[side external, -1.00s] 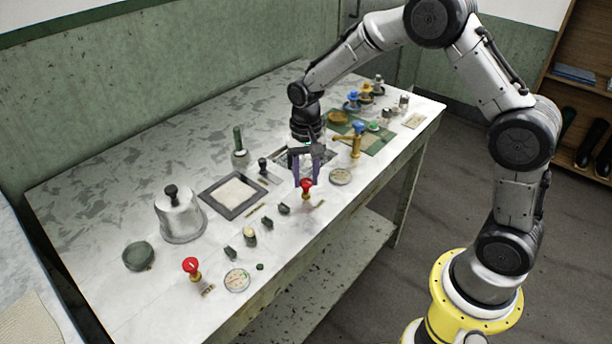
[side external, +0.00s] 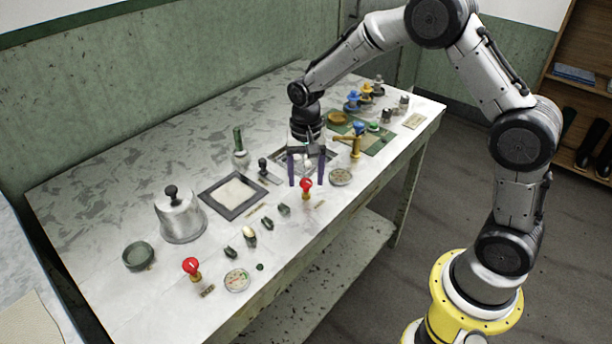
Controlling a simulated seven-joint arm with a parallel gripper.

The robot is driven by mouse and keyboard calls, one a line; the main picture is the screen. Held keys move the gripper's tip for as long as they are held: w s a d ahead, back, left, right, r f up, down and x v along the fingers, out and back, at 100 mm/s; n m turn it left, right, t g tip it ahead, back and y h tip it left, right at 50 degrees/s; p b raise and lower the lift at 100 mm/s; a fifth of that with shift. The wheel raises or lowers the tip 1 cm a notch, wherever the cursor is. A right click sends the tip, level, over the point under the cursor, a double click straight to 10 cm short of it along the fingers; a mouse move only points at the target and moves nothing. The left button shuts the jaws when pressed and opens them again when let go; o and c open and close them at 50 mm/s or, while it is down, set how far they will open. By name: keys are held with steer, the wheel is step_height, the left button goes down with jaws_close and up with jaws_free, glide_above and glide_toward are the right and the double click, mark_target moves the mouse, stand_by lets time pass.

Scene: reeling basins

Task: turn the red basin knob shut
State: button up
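Two red knobs on brass stems stand along the front of the table. One red knob (side external: 306,185) is near the table's middle, with a pale mark on its top; the other red knob (side external: 191,266) is at the front left. My gripper (side external: 306,182) points down at the middle knob, its two purple fingers spread wide. In the picture one finger is on each side of that knob, with gaps between. I cannot tell whether the fingertips are level with the knob or slightly behind it. The gripper holds nothing.
A brass tap with a blue top (side external: 357,142) stands close right of my gripper. A round dish (side external: 340,177) lies near the middle knob. Small dark pieces (side external: 283,209) lie to its left. A metal bell-shaped cover (side external: 181,219) stands further left. The back left tabletop is clear.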

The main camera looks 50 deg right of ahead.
mark_target(306, 181)
step_height(306, 181, up, 14)
stand_by(0.7)
steer(key=shift+f, duration=0.1)
steer(key=s+r+n+t, duration=0.1)
steer(key=s+r+t, duration=0.2)
steer(key=s+r, duration=0.85)
steer(key=s+f+n+t, duration=0.1)
steer(key=s+f+n, duration=0.2)
steer(key=s, duration=0.4)
steer(key=s+f+n+t, duration=0.1)
steer(key=s+f+n, duration=0.3)
steer(key=s, duration=0.3)
steer(key=shift+s+a+n+t, duration=0.25)
steer(key=shift+s+n+t, duration=0.1)
steer(key=shift+n, duration=0.25)
